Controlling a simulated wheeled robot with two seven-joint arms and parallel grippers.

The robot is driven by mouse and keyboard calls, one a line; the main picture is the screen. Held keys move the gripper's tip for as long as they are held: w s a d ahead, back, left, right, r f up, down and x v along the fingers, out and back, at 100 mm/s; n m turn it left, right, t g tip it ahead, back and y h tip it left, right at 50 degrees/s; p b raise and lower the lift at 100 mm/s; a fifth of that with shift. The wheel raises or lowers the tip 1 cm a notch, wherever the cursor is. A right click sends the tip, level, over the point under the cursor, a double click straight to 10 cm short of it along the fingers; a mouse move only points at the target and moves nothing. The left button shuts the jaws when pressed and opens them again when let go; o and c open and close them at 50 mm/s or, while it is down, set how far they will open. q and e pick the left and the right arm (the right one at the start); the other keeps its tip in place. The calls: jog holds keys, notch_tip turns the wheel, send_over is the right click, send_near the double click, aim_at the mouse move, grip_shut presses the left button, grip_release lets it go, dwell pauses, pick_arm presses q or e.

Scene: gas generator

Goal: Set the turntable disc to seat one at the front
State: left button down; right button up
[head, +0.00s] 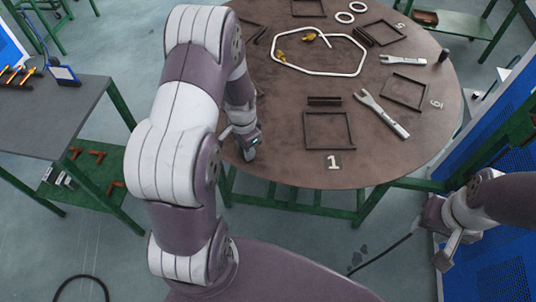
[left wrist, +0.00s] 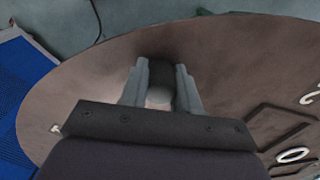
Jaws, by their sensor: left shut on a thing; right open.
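The brown round turntable disc (head: 290,175) carries dark square frames and white numbers. The white number 1 (head: 334,162) lies at the disc's near edge, just below a dark square frame (head: 328,131). My left gripper (head: 247,150) is at the disc's left edge. In the left wrist view its fingers (left wrist: 161,90) are shut on a dark upright knob (left wrist: 160,72) on the disc, mostly hidden by them. A similar black knob (head: 443,56) stands on the far right rim. My right gripper (head: 443,250) is open and empty, to the right of and below the disc.
A grey table (head: 50,110) stands left. Blue panels (head: 490,130) stand right. Floor in front of the disc is mostly clear, with a dark cable (head: 380,255).

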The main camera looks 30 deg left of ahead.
pick_arm(q)
jog(key=a, duration=0.3)
jog(key=w+a+m, duration=0.1)
jog(key=a, duration=0.1)
jog(key=a+m, duration=0.1)
jog(key=a, duration=0.2)
jog(key=shift+w+a+r+b, duration=0.15)
jog(key=shift+w+a+b, duration=0.15)
jog(key=shift+a, duration=0.05)
jog(key=c, duration=0.8)
grip_release()
jog(key=shift+d, duration=0.15)
jog(key=shift+r, duration=0.25)
jog(key=shift+r+b, duration=1.3)
jog(key=shift+r, duration=4.8)
